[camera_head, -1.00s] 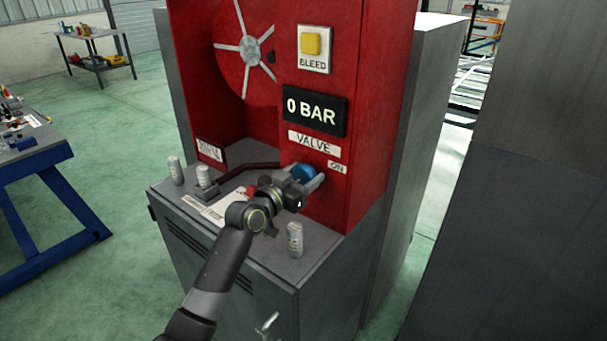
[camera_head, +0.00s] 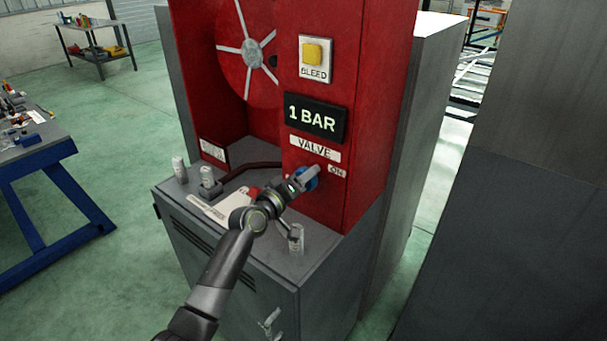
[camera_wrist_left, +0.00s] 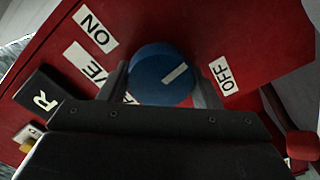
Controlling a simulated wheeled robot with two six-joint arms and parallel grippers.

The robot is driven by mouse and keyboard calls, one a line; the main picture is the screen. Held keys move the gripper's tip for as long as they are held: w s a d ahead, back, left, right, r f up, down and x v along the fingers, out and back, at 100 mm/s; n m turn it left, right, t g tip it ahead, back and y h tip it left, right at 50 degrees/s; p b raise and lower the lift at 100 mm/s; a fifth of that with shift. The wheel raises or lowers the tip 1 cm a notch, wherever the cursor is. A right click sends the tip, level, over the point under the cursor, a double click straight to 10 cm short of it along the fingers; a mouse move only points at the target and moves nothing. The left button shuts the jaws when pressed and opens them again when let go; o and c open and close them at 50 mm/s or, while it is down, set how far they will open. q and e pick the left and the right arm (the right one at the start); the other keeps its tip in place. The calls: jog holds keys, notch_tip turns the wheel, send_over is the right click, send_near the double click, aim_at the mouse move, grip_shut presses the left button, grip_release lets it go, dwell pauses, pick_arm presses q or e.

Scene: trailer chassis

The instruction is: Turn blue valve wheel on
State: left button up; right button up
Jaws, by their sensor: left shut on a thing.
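The blue valve wheel (camera_head: 307,178) sits on the red panel under the VALVE label (camera_head: 315,148), partly hidden by my left gripper (camera_head: 308,176). In the left wrist view the wheel (camera_wrist_left: 163,74) shows a white mark that points between the ON label (camera_wrist_left: 95,28) and the OFF label (camera_wrist_left: 223,75), nearer OFF in the picture. My left gripper (camera_wrist_left: 163,88) is shut on the wheel, with one finger on each side. The display (camera_head: 315,117) reads 1 BAR. My right gripper is not in view.
A yellow BLEED button (camera_head: 316,51) is above the display. Several grey cylinders, one near my wrist (camera_head: 296,238), stand on the grey cabinet top. A blue-legged workbench (camera_head: 45,165) is at the left, with open green floor between.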

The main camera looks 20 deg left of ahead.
pick_arm(q)
jog(key=n+p, duration=0.2)
jog(key=n, duration=0.3)
jog(key=shift+n, duration=0.4)
jog(key=n+p, duration=0.2)
jog(key=n, duration=0.2)
jog(key=shift+f, duration=0.15)
jog(key=n+p, duration=0.2)
jog(key=n, duration=0.3)
jog(key=shift+f+n, duration=0.1)
jog(key=shift+n, duration=0.3)
jog(key=shift+f+n+p, duration=0.2)
jog(key=shift+n+p, duration=0.45)
jog(key=shift+n, duration=1.65)
jog(key=o, duration=1)
